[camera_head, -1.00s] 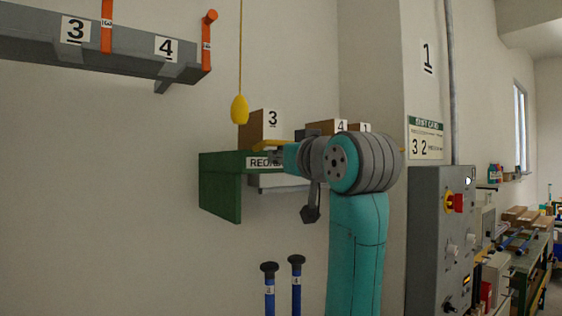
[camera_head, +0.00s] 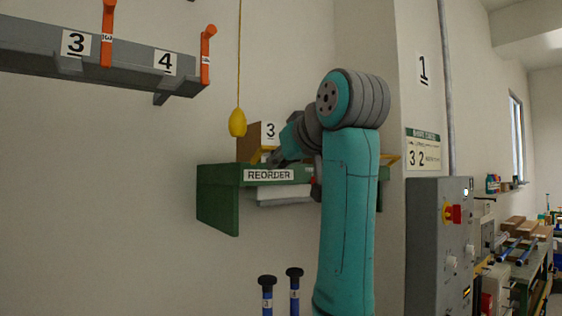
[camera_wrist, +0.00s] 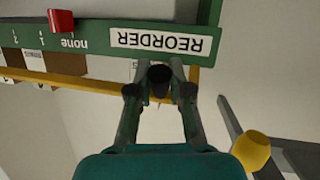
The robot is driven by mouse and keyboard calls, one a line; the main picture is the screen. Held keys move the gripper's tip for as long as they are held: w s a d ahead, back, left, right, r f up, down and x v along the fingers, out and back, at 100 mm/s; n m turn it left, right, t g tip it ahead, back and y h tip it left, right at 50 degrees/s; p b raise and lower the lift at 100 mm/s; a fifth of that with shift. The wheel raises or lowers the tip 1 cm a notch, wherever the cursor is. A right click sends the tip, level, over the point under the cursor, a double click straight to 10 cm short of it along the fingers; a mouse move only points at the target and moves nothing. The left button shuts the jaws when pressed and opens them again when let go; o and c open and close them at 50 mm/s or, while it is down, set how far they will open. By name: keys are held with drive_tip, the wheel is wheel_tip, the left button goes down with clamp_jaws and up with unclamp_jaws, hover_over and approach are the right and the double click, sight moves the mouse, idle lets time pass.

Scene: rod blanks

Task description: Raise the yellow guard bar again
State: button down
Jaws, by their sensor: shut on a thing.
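The yellow guard bar (camera_wrist: 95,88) runs along the front of the green shelf (camera_wrist: 190,22) in the wrist view, where the shelf appears upside down. Short pieces of the bar (camera_head: 390,160) show either side of my arm in the head view, near shelf-top height. My gripper (camera_wrist: 160,80) is shut on a dark round grip (camera_wrist: 160,74) at the bar, close to the REORDER label (camera_wrist: 165,41). How the grip joins the bar is hidden by the fingers. In the head view my gripper (camera_head: 275,157) is partly hidden by my arm.
A red marker (camera_wrist: 60,20) sits on the shelf edge. A grey control cabinet (camera_head: 438,250) stands right of my arm.

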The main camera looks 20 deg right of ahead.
drive_tip(key=shift+r, duration=0.1)
drive_tip(key=c, duration=1.3)
unclamp_jaws()
wheel_tip(320, 180, up, 10)
